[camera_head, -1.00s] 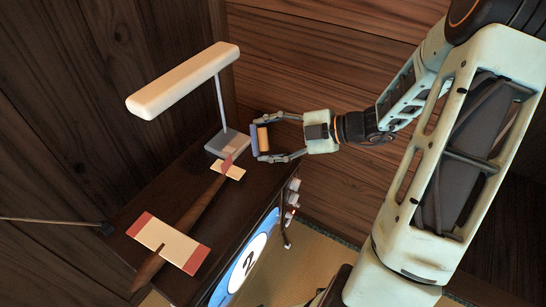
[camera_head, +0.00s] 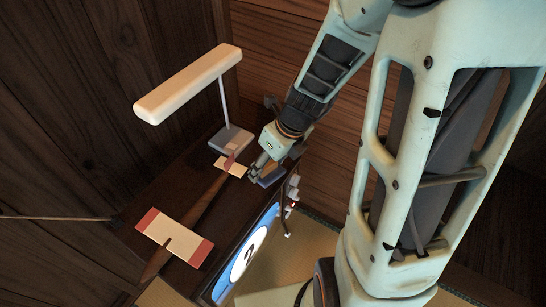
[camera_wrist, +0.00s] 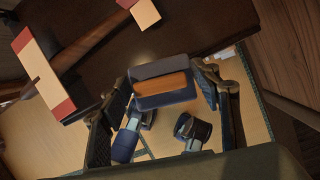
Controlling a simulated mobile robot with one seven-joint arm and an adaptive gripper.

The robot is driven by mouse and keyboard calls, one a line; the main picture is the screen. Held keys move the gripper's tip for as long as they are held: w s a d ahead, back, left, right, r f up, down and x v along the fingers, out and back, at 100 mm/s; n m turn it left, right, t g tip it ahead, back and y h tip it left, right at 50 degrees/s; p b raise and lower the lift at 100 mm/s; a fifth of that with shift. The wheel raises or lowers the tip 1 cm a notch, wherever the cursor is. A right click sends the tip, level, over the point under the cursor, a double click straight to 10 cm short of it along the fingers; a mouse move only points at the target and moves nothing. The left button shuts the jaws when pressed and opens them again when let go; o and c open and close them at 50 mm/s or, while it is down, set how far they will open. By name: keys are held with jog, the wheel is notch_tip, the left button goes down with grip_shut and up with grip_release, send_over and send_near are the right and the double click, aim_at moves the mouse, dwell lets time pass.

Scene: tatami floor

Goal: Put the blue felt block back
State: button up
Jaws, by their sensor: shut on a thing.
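The blue felt block (camera_head: 270,177) has an orange-brown wooden strip on its back. In the wrist view the block (camera_wrist: 170,100) lies between the two fingers of my gripper (camera_wrist: 163,85), with the strip facing the camera. My gripper (camera_head: 262,172) is shut on it at the right edge of the dark cabinet top (camera_head: 190,183). In the head view my gripper and wrist hide part of the block. I cannot tell whether the block touches the cabinet.
A lamp with a long cream head (camera_head: 190,82) and grey base (camera_head: 231,139) stands behind. A wooden model plane with a red-tipped cream wing (camera_head: 175,237) lies on the cabinet. Small fittings (camera_head: 292,190) stick out from the cabinet's side, near a round blue sign (camera_head: 247,252).

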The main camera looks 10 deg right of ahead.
jog(key=shift+d+r+n+t+y, duration=0.3)
jog(key=shift+r+n+t, duration=0.15)
jog(key=shift+n, duration=0.65)
jog(key=shift+w, duration=0.25)
jog(key=w+d+f, duration=0.1)
jog(key=w+f, duration=0.2)
jog(key=w, duration=0.1)
jog(key=w+d+f, duration=0.1)
jog(key=w+f, duration=0.1)
jog(key=w, duration=0.2)
jog(key=w+d+f, duration=0.1)
jog(key=w+f, duration=0.2)
jog(key=w, duration=0.1)
jog(key=shift+d+f, duration=0.2)
jog(key=shift+f, duration=0.15)
jog(key=shift+w+d+f, duration=0.15)
jog(key=shift+w+f, duration=0.25)
jog(key=shift+f, duration=0.1)
jog(key=shift+w+f+b, duration=0.1)
jog(key=shift+f+b, duration=0.4)
jog(key=shift+f, duration=1.05)
